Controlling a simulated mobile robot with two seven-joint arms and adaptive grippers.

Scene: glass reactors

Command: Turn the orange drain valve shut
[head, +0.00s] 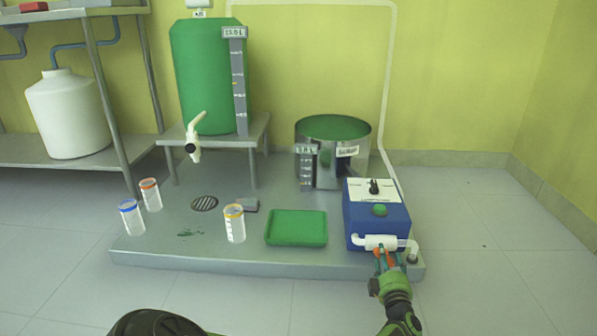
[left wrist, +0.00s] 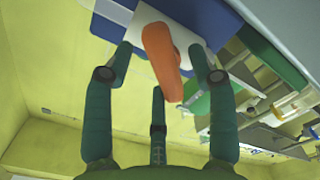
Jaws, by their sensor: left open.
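The orange drain valve handle (head: 391,259) is at the lower front of the blue pump box (head: 361,224), below its white pipe (head: 380,242). In the left wrist view the handle (left wrist: 163,60) is a long orange lever, slanting down to the right in front of a white part. My left gripper (head: 385,257) is at the handle, its teal fingers reaching up toward the pipe. In the left wrist view the open fingers (left wrist: 161,63) stand on both sides of the handle, with a third finger below; contact cannot be told. My right gripper is not in view.
The box stands at the right end of a low grey platform (head: 280,258). Left of it are a green tray (head: 296,228) and a jar with an orange rim (head: 234,224). A steel vat (head: 334,150) stands behind. The floor on the right (head: 480,220) is clear.

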